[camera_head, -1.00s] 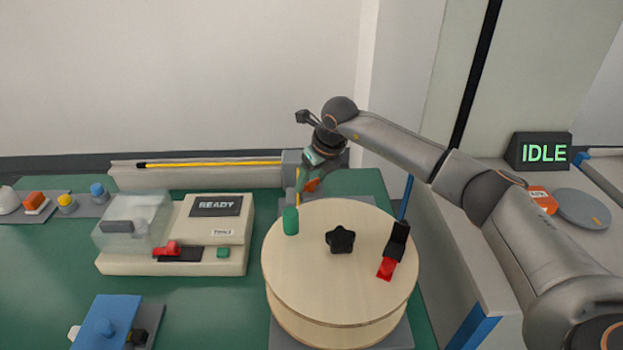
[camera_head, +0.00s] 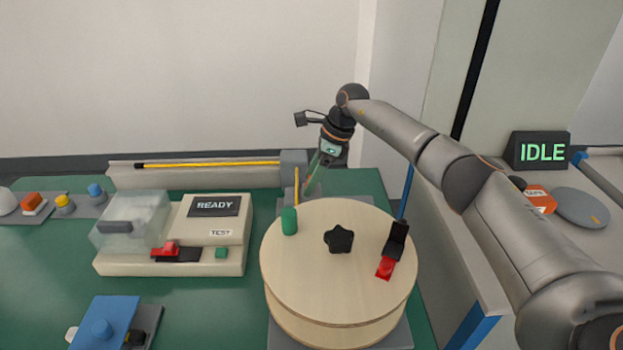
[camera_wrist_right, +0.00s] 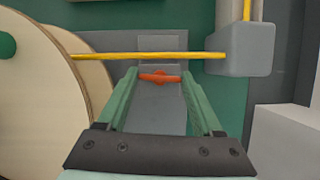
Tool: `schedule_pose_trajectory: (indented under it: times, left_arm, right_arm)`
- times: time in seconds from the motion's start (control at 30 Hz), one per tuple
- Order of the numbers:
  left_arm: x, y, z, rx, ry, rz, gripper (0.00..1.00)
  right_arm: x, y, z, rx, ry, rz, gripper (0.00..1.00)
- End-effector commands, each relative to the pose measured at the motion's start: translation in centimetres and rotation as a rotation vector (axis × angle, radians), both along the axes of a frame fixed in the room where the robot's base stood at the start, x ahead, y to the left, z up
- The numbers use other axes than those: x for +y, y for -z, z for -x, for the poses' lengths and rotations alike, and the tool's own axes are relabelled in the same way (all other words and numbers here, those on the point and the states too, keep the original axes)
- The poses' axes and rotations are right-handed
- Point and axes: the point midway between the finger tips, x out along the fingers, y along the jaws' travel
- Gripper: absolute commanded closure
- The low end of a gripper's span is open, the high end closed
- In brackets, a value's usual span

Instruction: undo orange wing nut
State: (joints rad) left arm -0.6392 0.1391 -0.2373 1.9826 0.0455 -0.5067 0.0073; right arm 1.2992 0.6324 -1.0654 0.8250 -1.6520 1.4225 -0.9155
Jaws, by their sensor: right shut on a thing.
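The orange wing nut (camera_wrist_right: 160,77) shows in the right wrist view, lying crosswise between the two green fingertips of my right gripper (camera_wrist_right: 157,74). The gripper is shut on it, with a fingertip at each end of the nut. Below the nut is a grey plate or block (camera_wrist_right: 160,105). In the head view my right gripper (camera_head: 311,187) points down behind the wooden reel (camera_head: 325,275), and I cannot make out the nut there. My left gripper is not in view.
A yellow cable (camera_wrist_right: 150,56) crosses just beyond the fingertips, running from the reel to a grey block (camera_wrist_right: 245,48). A black star knob (camera_head: 338,239), green peg (camera_head: 289,221) and red-and-black clip (camera_head: 386,266) sit on the reel. A beige tester (camera_head: 215,235) stands left.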

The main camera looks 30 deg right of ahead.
Motion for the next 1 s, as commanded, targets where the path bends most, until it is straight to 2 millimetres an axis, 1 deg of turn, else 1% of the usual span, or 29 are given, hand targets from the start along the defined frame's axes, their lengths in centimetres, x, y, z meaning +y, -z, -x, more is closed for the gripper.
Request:
schedule_pose_trajectory:
  times: [0.3,0.77,0.8,1.0]
  left_arm:
    - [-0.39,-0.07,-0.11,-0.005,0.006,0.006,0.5]
    - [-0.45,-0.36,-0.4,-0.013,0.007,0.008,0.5]
    - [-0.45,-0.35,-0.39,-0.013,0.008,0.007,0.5]
    - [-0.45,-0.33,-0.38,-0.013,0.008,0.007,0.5]
  right_arm:
    - [-0.06,-0.06,-0.09,-0.002,-0.098,0.002,0.88]
    - [-0.09,-0.05,-0.09,-0.002,-0.113,0.004,0.88]
    - [-0.09,-0.04,-0.09,-0.003,-0.113,0.004,0.31]
    - [-0.07,-0.03,-0.07,-0.002,-0.111,0.003,0.09]
